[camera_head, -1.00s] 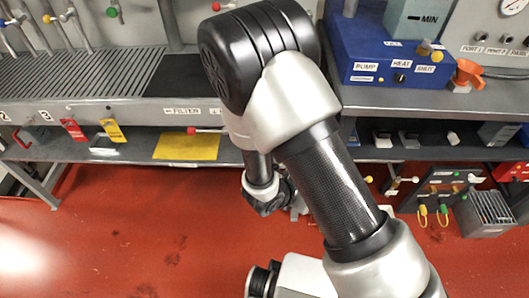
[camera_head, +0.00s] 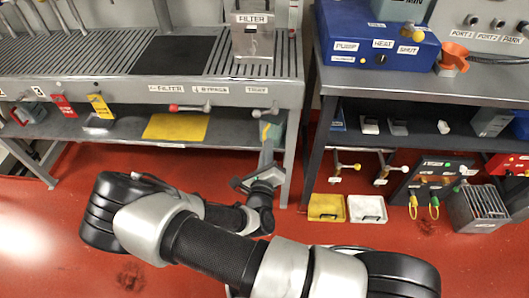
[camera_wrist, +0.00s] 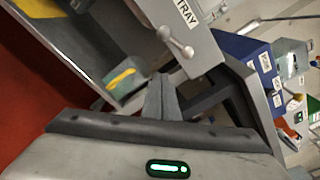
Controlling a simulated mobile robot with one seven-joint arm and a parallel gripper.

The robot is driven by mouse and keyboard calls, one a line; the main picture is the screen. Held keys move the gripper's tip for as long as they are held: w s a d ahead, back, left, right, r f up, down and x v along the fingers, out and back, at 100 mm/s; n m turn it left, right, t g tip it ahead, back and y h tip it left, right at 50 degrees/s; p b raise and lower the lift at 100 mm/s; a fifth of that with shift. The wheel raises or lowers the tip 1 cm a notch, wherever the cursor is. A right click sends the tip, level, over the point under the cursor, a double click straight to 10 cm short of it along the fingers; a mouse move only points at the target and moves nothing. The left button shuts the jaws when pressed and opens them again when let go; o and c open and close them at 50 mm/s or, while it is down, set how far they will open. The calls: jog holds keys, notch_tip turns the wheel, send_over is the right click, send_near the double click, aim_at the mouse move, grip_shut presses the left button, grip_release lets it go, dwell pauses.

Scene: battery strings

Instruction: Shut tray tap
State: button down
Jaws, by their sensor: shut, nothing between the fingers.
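The tray tap (camera_wrist: 175,42) is a pale grey, dumbbell-shaped handle beside the TRAY label (camera_wrist: 187,12) on the bench's front edge. In the head view the TRAY label (camera_head: 257,90) is at the bench's right end, with the small tap (camera_head: 257,113) just under it. My gripper (camera_wrist: 160,80) is shut and empty, its fingertips pointing at the tap from below with a gap between. In the head view my gripper (camera_head: 268,150) is upright below the tap, near the bench's right leg. Whether the tap is open cannot be told.
A red-ended tap lever (camera_head: 188,107) is further left along the edge, near the FILTER and BYPASS labels. A yellow mat (camera_head: 176,127) lies on the lower shelf. A blue pump box (camera_head: 370,45) stands on the right bench. Red floor is free in front.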

aim_at(265, 112)
jog(key=w+a+r+b, duration=0.1)
jog(key=w+a+r, duration=0.1)
jog(key=w, duration=0.4)
jog(key=shift+w+r+b, duration=0.25)
jog(key=shift+w+b, duration=0.15)
jog(key=m+p, duration=0.1)
jog(key=p, duration=0.2)
jog(key=a+r+m+p, duration=0.1)
jog(key=m+p, duration=0.1)
jog(key=p, duration=0.1)
jog(key=shift+r, duration=0.1)
